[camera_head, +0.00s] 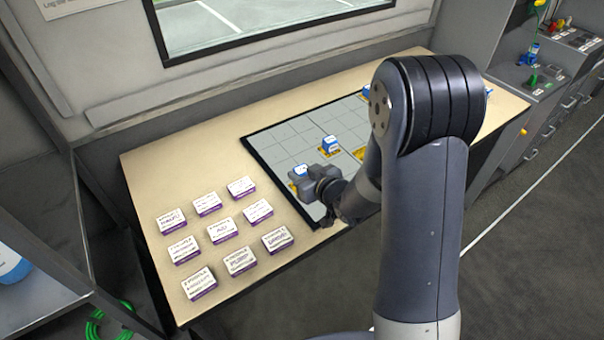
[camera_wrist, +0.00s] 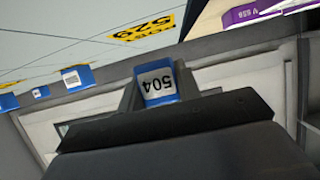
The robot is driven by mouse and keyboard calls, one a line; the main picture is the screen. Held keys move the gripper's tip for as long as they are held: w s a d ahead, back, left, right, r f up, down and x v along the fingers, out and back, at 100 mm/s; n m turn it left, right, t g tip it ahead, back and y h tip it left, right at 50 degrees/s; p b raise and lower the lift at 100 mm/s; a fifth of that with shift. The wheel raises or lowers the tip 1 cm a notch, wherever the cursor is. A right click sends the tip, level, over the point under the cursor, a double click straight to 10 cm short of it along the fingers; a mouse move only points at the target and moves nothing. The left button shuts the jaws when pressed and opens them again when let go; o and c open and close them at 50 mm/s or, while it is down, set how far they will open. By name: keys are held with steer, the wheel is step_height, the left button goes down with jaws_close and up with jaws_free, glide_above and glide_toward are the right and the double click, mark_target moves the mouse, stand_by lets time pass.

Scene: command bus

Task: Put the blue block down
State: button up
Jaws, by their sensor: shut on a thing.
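My gripper (camera_head: 312,182) is over the near left part of the gridded board (camera_head: 272,140) on the table. It is shut on a blue block with a white label (camera_head: 299,170). In the wrist view the held blue block (camera_wrist: 158,82) shows the label "504", upside down, between the fingers. Whether the block touches the board cannot be told. Another blue block with a white top (camera_head: 330,144) stands on the board beyond my gripper.
Several white and purple labelled boxes (camera_head: 222,230) lie in rows on the table's left. More blue blocks (camera_wrist: 77,78) show in the wrist view. A yellow tag marked "529" (camera_wrist: 143,29) lies on the board. Bare grid cells lie beyond my gripper.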

steer(key=shift+f+b, duration=0.4)
steer(key=shift+b, duration=0.1)
steer(key=shift+f, duration=0.2)
steer(key=o, duration=1)
steer(key=shift+s, duration=0.1)
steer(key=shift+c, duration=0.2)
steer(key=shift+r, duration=0.1)
steer(key=shift+r+p, duration=0.3)
steer(key=shift+p, duration=0.05)
steer(key=v, duration=1.2)
steer(key=shift+r, duration=0.2)
